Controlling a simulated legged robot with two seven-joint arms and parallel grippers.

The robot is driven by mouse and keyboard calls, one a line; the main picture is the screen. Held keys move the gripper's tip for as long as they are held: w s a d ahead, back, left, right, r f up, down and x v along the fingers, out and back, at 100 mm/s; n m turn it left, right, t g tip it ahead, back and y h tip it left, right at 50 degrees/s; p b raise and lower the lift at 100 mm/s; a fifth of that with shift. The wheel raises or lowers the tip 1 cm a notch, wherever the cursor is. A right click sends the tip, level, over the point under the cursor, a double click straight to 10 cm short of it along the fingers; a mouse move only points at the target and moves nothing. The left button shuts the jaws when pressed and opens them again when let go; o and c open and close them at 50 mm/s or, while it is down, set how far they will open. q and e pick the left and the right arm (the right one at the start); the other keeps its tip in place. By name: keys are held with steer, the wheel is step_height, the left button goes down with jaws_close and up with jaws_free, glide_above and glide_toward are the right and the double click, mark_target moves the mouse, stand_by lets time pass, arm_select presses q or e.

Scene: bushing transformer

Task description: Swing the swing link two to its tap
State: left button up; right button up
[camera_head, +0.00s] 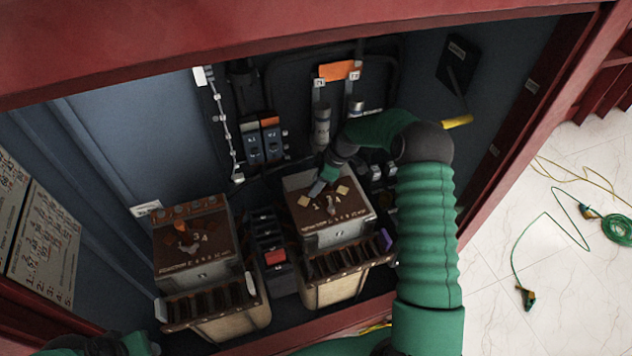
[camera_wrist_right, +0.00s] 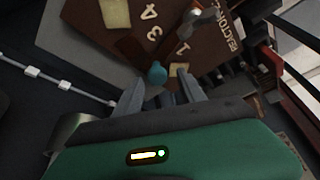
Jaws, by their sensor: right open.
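A box with a brown numbered top (camera_head: 350,222) stands right of centre in the head view. The brown top fills the upper part of the right wrist view (camera_wrist_right: 130,45), with white digits, pale square pads and a grey metal link (camera_wrist_right: 205,18). My right gripper (camera_head: 317,188) is over the box's far left corner. In the wrist view its two fingers (camera_wrist_right: 158,93) are apart, with a small teal knob (camera_wrist_right: 157,73) just beyond and between their tips. I cannot tell whether they touch it or which link is two. Part of my left gripper (camera_head: 153,348) shows at the bottom left edge.
A second brown-topped box (camera_head: 190,240) stands to the left. Between the boxes is a dark block column with a red piece (camera_head: 276,257). Bushings (camera_head: 321,130) and cables stand behind. The red cabinet frame (camera_head: 500,150) bounds the right; my right arm covers part of that side.

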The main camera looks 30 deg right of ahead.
steer(key=shift+w+d+f, duration=0.1)
steer(key=shift+d+f, duration=0.25)
steer(key=shift+d, duration=0.1)
steer(key=shift+a+r, duration=0.15)
steer(key=shift+a, duration=0.2)
jaws_close()
steer(key=shift+w+d+r, duration=0.1)
steer(key=shift+d, duration=0.1)
stand_by(0.5)
